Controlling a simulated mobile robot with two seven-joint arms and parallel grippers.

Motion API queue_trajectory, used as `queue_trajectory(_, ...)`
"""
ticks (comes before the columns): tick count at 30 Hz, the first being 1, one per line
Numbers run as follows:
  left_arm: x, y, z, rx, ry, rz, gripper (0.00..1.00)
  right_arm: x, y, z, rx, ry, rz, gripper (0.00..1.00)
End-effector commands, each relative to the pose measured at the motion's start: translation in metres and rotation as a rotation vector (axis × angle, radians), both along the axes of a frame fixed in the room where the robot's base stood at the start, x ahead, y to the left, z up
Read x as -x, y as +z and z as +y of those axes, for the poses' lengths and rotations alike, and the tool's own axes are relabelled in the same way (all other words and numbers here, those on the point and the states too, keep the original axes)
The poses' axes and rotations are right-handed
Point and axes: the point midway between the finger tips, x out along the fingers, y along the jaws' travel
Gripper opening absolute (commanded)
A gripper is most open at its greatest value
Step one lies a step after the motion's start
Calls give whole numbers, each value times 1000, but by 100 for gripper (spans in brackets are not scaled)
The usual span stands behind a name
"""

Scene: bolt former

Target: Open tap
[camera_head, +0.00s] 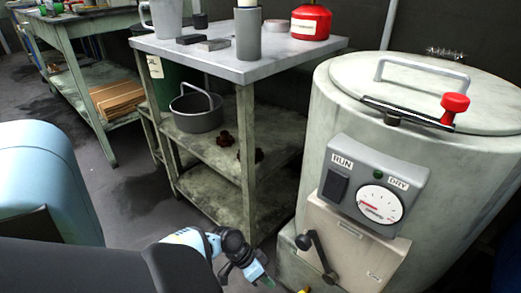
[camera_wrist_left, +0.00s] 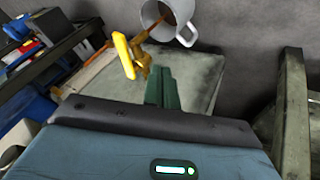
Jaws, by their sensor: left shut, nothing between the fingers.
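A yellow tap-like part (camera_wrist_left: 125,56) stands upright in the left wrist view, left of and beyond my left fingertips. In the head view only a small yellow bit (camera_head: 303,290) shows at the bottom edge, below the drum-shaped machine; I cannot tell if it is the same part. My left gripper (camera_head: 262,279) is low in front of the machine, with green fingers. Its fingers (camera_wrist_left: 159,86) are shut and empty in the left wrist view, beside the yellow part; I cannot tell whether they touch it. My right gripper is not in view.
The pale machine (camera_head: 480,195) has a control box (camera_head: 375,180) and a black lever (camera_head: 318,256). A metal shelf table (camera_head: 225,60) stands left of it. A grey mug-shaped vessel (camera_wrist_left: 184,12) is beyond the yellow part. Floor between the tables is clear.

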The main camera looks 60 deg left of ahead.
Motion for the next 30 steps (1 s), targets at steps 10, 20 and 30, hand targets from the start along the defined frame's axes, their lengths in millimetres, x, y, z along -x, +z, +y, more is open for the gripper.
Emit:
queue_trajectory(10,-2,-8,-40,1,0,-1,0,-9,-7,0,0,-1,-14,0)
queue_trajectory(20,-2,-8,-46,0,0,0,0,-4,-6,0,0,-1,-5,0)
queue_trajectory(30,1,-4,-50,1,70,1,0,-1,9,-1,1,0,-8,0)
